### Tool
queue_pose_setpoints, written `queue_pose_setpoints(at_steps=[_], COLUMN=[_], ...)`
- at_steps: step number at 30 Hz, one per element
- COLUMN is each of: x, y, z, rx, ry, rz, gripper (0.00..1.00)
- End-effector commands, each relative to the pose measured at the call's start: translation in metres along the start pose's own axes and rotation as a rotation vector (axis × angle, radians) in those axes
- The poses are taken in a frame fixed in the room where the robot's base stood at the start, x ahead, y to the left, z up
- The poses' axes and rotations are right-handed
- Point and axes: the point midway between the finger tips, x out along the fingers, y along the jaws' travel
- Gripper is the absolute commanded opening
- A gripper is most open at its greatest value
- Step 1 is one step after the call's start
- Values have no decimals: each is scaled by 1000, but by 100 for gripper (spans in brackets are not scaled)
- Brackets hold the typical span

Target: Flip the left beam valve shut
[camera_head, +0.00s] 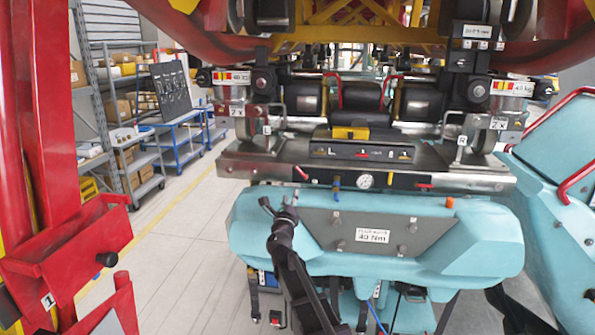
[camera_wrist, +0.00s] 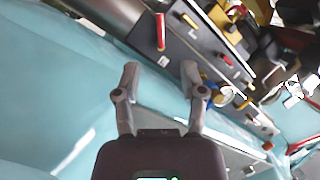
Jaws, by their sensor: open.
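The left beam valve shows as a small red lever (camera_head: 301,173) at the left part of the steel beam's front face (camera_head: 262,168). In the wrist view the red lever (camera_wrist: 160,31) lies beyond the fingertips, roughly midway between them in the picture. It sticks out from the dark panel; whether it is open or shut is not clear. My gripper (camera_head: 279,201) is in front of the beam, below and left of the lever. In the wrist view my gripper (camera_wrist: 160,70) has its fingers spread, with nothing between them and no visible contact with the lever.
Right of the lever are a blue lever (camera_head: 337,182), a gauge (camera_head: 364,180), another red lever (camera_head: 424,186) and an orange knob (camera_head: 449,202). A tray with a yellow block (camera_head: 350,132) sits on the beam. Floor at left is clear.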

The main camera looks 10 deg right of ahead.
Motion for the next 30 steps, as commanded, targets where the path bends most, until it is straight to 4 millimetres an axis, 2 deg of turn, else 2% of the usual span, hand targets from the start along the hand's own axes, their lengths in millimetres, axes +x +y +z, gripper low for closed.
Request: queue_pose_setpoints(at_steps=[8,24,30], x=[24,104,126], y=[0,0,0], z=[1,1,0], rx=[-1,1,0], ry=[1,1,1], rz=[-1,-1,-1], gripper=[53,53,53])
